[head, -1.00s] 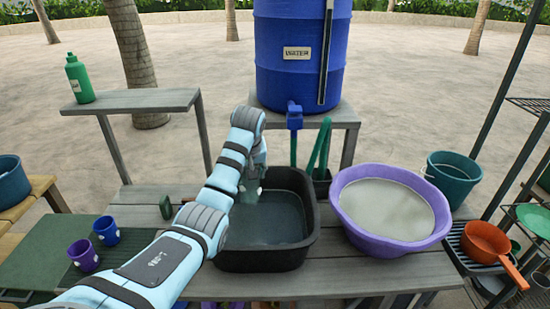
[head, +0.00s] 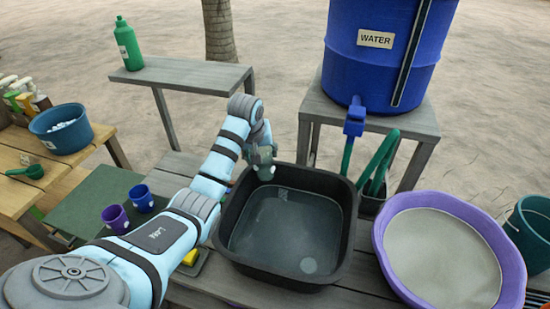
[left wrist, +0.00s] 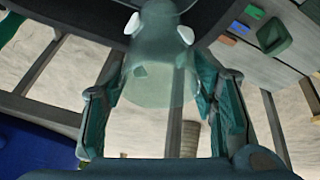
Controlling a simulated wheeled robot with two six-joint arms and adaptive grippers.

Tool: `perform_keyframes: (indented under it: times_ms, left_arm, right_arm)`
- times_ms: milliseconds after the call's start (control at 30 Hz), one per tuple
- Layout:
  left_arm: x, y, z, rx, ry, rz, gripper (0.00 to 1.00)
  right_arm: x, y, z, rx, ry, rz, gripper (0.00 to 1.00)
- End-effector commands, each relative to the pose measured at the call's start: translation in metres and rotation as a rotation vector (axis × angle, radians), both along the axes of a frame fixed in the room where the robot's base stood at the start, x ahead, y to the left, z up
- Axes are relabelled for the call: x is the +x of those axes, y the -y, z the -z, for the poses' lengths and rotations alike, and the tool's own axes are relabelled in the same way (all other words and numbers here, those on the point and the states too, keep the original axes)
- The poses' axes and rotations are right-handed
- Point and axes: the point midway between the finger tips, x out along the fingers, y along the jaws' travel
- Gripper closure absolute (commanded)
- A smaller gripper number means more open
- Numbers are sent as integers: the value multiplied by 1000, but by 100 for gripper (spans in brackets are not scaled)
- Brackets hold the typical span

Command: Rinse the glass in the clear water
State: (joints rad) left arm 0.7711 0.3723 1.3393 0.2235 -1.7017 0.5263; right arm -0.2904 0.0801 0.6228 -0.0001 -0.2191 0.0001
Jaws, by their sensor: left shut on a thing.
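My left gripper (head: 262,158) is shut on the glass (head: 266,173), at the back left corner of the black basin (head: 231,203). In the left wrist view the see-through glass (left wrist: 160,62) sits between the two fingers (left wrist: 160,92), with white spots near its far end. The black basin holds clear water (head: 285,232), with a pale round spot near its front. The glass appears above the water, near the rim; I cannot tell whether it touches the rim. My right gripper is not in view.
A purple basin (head: 383,235) of cloudy grey water stands right of the black one. A blue water barrel (head: 375,75) with a tap (head: 354,118) stands behind. Purple (head: 115,218) and blue (head: 141,198) cups stand on the left. A green bottle (head: 128,45) stands on a shelf.

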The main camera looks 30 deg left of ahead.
Motion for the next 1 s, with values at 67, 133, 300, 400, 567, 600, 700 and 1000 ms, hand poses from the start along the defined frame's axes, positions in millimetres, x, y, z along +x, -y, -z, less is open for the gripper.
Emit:
perform_keyframes:
  times_ms: [67,133,300,400,567,600,700,1000]
  left_arm:
    - [-12,28,-21,-74,50,72,99]
    - [-26,56,-24,-156,97,134,99]
    - [-53,100,-29,-298,160,212,99]
    - [-57,108,-23,-323,169,222,99]
    - [-58,109,0,-325,165,224,99]
    - [-58,109,8,-325,165,222,99]
    - [-57,110,27,-325,165,222,99]
    - [-58,110,85,-322,164,223,99]
  right_arm:
    - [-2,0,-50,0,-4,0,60]
    - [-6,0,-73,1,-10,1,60]
    - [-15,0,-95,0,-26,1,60]
    - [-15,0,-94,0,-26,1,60]
    - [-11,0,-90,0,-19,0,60]
    - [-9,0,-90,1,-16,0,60]
    - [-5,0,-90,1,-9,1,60]
    - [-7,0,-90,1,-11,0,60]
